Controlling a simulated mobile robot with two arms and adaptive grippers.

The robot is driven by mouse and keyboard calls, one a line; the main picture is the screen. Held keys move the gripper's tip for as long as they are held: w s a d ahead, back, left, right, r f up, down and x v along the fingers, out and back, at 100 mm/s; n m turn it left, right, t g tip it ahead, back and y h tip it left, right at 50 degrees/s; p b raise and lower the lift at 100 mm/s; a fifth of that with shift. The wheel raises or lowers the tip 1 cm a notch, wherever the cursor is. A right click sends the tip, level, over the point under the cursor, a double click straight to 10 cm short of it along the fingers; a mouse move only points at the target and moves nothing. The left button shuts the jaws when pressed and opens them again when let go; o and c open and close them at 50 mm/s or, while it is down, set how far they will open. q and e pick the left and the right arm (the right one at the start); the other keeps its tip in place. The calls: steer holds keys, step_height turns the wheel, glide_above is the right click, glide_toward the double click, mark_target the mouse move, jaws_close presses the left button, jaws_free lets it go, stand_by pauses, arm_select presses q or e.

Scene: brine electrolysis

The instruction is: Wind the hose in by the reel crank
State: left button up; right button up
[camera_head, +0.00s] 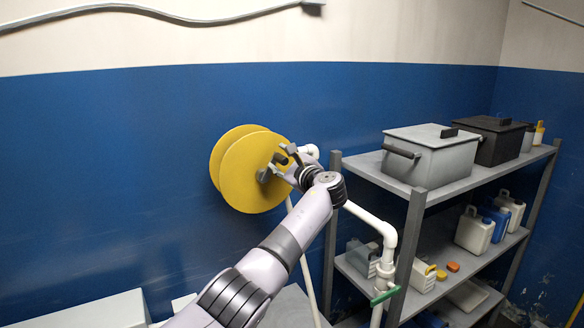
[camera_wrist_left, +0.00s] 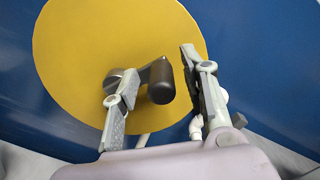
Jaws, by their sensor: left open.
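The yellow hose reel (camera_head: 243,178) is on the blue wall in the head view. Its front disc (camera_wrist_left: 75,55) fills much of the left wrist view. The dark crank handle (camera_wrist_left: 160,82) stands out from the disc on a short grey arm (camera_wrist_left: 118,78). My left gripper (camera_head: 277,163) is in front of the disc's right part. In the left wrist view my left gripper (camera_wrist_left: 158,65) is open, with the handle between its fingers and visible space to the right finger. A pale hose (camera_head: 304,262) hangs below the reel, partly hidden by my arm. My right gripper is not seen.
A grey shelf rack (camera_head: 416,228) stands to the right, with a light grey box (camera_head: 430,155), a dark box (camera_head: 490,140) and several bottles. A white pipe (camera_head: 370,219) with a green valve handle (camera_head: 385,296) runs close to my left arm. The wall left of the reel is clear.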

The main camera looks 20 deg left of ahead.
arm_select(q)
steer(key=v, duration=1.1)
steer(key=shift+s+d, duration=0.2)
steer(key=shift+d, duration=0.05)
